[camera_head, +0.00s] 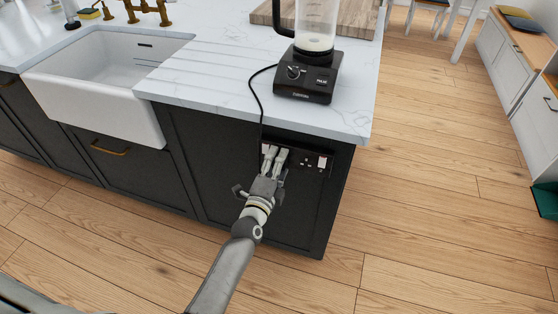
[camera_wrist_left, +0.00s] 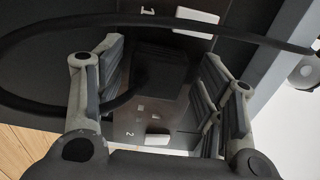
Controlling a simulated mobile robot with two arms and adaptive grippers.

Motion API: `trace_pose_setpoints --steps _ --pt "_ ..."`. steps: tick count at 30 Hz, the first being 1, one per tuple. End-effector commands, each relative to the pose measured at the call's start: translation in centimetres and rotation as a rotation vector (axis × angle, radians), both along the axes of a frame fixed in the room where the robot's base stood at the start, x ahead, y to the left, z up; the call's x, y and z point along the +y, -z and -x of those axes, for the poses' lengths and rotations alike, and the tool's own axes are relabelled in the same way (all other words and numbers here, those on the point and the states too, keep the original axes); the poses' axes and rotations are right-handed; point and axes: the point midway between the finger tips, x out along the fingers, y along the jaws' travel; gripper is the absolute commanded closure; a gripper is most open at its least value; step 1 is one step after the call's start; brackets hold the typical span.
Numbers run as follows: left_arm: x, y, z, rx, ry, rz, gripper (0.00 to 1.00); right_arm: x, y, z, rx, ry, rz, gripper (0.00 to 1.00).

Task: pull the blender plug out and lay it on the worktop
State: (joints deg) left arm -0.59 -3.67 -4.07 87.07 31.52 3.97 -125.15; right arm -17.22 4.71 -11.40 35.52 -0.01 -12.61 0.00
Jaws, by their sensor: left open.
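The black blender (camera_head: 308,78) stands on the white marble worktop (camera_head: 215,75), near its front edge. Its black cord (camera_head: 255,90) runs over the edge and down to a dark socket panel (camera_head: 325,163) on the island's side. My left gripper (camera_head: 274,154) is at the left part of this panel and hides the plug in the head view. In the left wrist view, the black plug (camera_wrist_left: 158,72) sits at the socket panel between the open fingers, with a gap on each side. The cord (camera_wrist_left: 45,103) loops around the left finger. My right gripper is not in view.
A white sink (camera_head: 105,85) is set into the worktop at the left. A wooden board (camera_head: 345,20) lies behind the blender. The worktop between sink and blender is clear. The wooden floor (camera_head: 425,200) is open to the right.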

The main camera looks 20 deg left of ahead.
Motion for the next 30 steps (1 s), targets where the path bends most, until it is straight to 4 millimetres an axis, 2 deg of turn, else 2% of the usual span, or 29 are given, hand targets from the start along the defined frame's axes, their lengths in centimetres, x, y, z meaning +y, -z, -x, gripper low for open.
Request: trace_pose_setpoints --steps 30 --pt "-0.01 0.19 0.01 0.0 0.0 -0.001 0.38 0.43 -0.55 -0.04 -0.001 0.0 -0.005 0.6"
